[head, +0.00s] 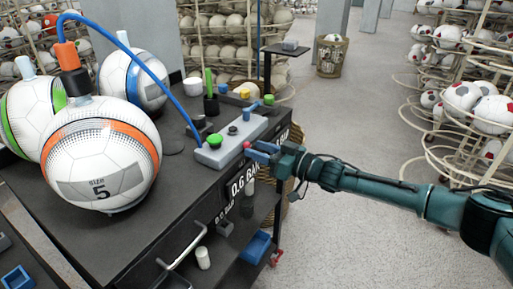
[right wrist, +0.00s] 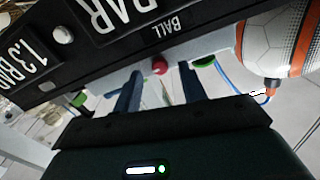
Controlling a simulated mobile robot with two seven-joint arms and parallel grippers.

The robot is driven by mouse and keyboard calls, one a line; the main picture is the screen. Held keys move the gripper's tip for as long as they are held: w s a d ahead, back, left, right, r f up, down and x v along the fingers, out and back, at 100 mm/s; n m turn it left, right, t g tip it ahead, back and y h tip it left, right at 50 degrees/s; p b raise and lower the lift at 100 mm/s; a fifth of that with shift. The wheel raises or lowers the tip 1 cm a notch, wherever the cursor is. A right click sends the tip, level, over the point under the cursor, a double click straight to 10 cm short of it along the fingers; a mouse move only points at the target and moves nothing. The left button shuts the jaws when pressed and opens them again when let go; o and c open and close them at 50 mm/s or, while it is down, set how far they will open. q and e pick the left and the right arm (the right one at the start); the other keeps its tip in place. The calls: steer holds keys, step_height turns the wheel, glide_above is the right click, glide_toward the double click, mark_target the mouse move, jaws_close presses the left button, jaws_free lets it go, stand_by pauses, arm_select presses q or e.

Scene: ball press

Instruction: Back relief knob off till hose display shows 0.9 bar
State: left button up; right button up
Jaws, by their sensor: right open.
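The small red knob (head: 247,145) is on the near right side of the grey press unit (head: 232,143). In the right wrist view the red knob (right wrist: 159,67) shows between my fingertips, with gaps on both sides. My right gripper (head: 257,152) is open around or just short of it; its fingers (right wrist: 160,78) do not visibly touch it. A black panel display (head: 243,180) appears to read 0.6 BAR, with a smaller one below hard to read. In the right wrist view a display (right wrist: 30,60) reads 1.3 BAR, turned in the picture, near a BALL label (right wrist: 165,28). My left gripper is not in view.
A ball (head: 100,153) with an orange band stands on the dark cart top (head: 165,195), with other balls behind. A blue hose (head: 165,82) arches from an orange fitting (head: 68,57). A green button (head: 215,140) tops the unit. Floor at right is clear before ball racks.

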steer(key=shift+w+a, duration=0.35)
steer(key=shift+a, duration=0.15)
jaws_close()
steer(key=n, duration=0.4)
stand_by(0.4)
jaws_free()
steer(key=b+v, duration=0.1)
steer(key=v, duration=1.2)
